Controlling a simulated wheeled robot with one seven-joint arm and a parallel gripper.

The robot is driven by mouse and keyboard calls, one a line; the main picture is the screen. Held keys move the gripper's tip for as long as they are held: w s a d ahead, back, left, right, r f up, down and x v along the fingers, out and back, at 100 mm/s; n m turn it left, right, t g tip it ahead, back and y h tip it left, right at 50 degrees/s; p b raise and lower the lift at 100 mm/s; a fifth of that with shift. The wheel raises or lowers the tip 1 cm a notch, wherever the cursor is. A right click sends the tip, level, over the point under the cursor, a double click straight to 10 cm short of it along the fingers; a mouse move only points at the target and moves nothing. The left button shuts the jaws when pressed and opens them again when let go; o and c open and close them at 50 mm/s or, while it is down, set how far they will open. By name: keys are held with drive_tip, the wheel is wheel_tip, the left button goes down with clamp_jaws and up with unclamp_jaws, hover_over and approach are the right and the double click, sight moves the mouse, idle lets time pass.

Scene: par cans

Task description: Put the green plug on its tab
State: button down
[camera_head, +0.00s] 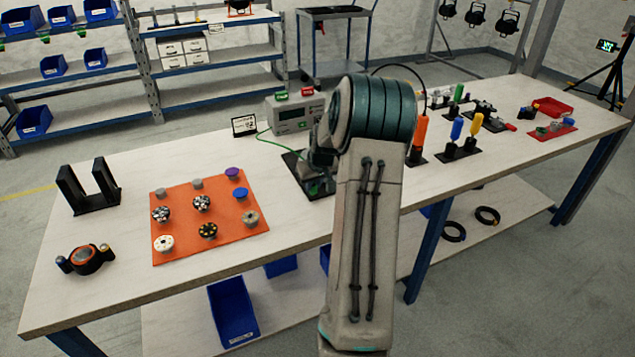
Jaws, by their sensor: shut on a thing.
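A grey tester (292,115) with a display stands at the back middle of the table, with a green and a red piece on top. A thin green lead (280,143) runs from its left side down to my gripper (318,168). My gripper is low over a black base plate (300,160) in front of the tester, partly hidden by my own arm. It is shut on the green plug at the lead's end; the plug itself is hardly visible. I cannot make out the tab, or whether the plug touches it.
An orange mat (187,245) with several round connectors lies to the left. A black U-shaped stand (88,190) and a black ring-shaped part (85,259) are farther left. Screwdrivers on black holders (460,150) and a red tray (553,107) are to the right.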

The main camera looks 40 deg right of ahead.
drive_tip(key=shift+f, duration=0.25)
idle(0.3)
drive_tip(key=c, duration=1.6)
unclamp_jaws()
drive_tip(key=o, duration=0.5)
drive_tip(key=shift+r, duration=0.1)
drive_tip(key=shift+o, duration=0.2)
drive_tip(key=v, duration=1.3)
drive_tip(key=shift+s+r, duration=0.15)
drive_tip(key=shift+r, duration=0.2)
